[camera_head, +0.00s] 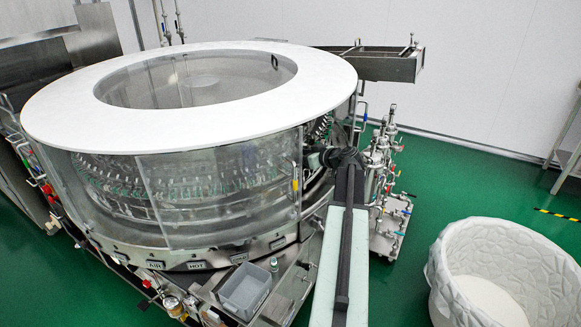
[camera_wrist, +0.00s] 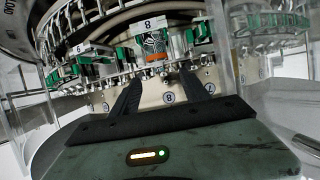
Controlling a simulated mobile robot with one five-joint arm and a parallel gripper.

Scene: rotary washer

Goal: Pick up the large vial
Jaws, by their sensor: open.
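In the wrist view, a clear vial with an orange band (camera_wrist: 155,47) sits in a green holder under a label marked 8. It looks like the large vial, though its full outline is hard to make out. My gripper (camera_wrist: 161,80) is open, with its two dark fingers pointing towards the vial. The fingertips are just below the vial in the picture, and nothing shows between them. In the head view, my gripper (camera_head: 322,157) is at the right side of the rotary washer (camera_head: 188,120), partly hidden by my arm.
Green holders and metal rods surround the vial closely. Clear guard panels (camera_head: 226,190) enclose the washer. A grey bin (camera_head: 245,288) stands on the front ledge, with a small bottle (camera_head: 274,264) beside it. A white tub (camera_head: 455,290) is at the right. Green floor lies open behind it.

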